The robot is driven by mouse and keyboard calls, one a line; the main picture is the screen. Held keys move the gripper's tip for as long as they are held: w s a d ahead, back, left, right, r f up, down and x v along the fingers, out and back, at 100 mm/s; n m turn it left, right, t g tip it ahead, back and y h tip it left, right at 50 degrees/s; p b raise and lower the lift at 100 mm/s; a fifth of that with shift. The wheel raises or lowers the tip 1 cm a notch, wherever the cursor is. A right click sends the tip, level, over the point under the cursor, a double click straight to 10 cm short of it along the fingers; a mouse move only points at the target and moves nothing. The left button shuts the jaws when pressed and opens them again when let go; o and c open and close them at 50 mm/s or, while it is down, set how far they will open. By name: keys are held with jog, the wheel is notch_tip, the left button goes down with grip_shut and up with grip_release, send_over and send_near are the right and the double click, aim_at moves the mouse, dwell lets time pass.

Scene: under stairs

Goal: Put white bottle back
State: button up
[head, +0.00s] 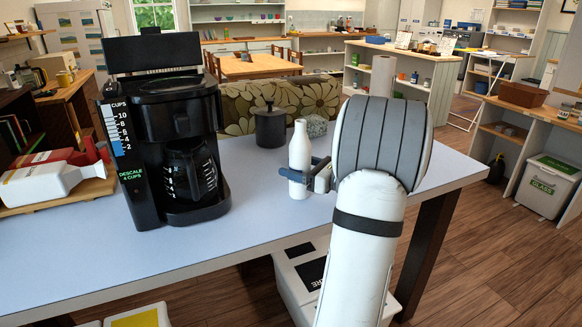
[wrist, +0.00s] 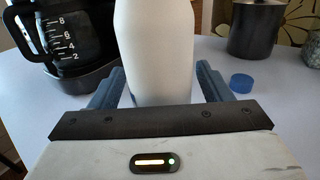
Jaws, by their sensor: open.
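The white bottle (head: 299,150) stands upright on the light blue table (head: 262,190), right of the coffee maker. It also fills the middle of the wrist view (wrist: 158,50). My gripper (head: 305,172) is around the lower part of the bottle. In the wrist view the two blue fingers (wrist: 160,88) stand on either side of the bottle, with a gap visible on each side. The gripper is open. My arm hides part of the table to the right of the bottle.
A black coffee maker (head: 165,130) with a glass carafe stands left. A dark lidded pot (head: 270,127) and a grey speckled block (head: 316,126) are behind the bottle. A blue cap (wrist: 242,80) lies near the pot. At far left, a wooden tray (head: 60,198) holds white and red bottles.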

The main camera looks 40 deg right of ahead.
jog(key=v, duration=1)
jog(key=shift+s+d, duration=0.15)
jog(key=shift+s, duration=0.25)
jog(key=shift+s, duration=0.15)
